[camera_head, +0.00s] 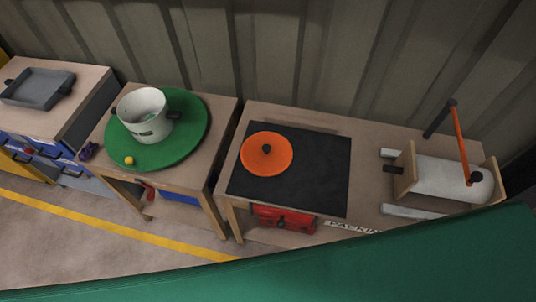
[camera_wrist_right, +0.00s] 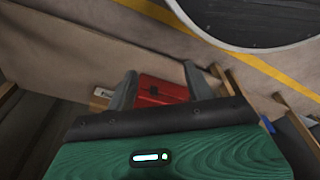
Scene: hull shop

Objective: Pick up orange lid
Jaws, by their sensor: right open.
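The orange lid (camera_head: 280,163) is round with a dark knob in its middle. It lies flat on the left part of a black mat (camera_head: 320,185) on the middle table in the head view. My right gripper (camera_wrist_right: 161,84) shows in the right wrist view, with two grey fingers spread apart and nothing between them that I can see held. A red case (camera_wrist_right: 162,91) appears beyond the fingers. The lid cannot be made out in the right wrist view. My left gripper is in neither view.
A white pot (camera_head: 141,118) stands on a green round board (camera_head: 190,135) with a small yellow ball (camera_head: 129,161). A grey tray (camera_head: 38,88) is far left. A grey cylinder with an orange crank arm (camera_head: 459,143) stands right of the mat. A corrugated wall rises behind.

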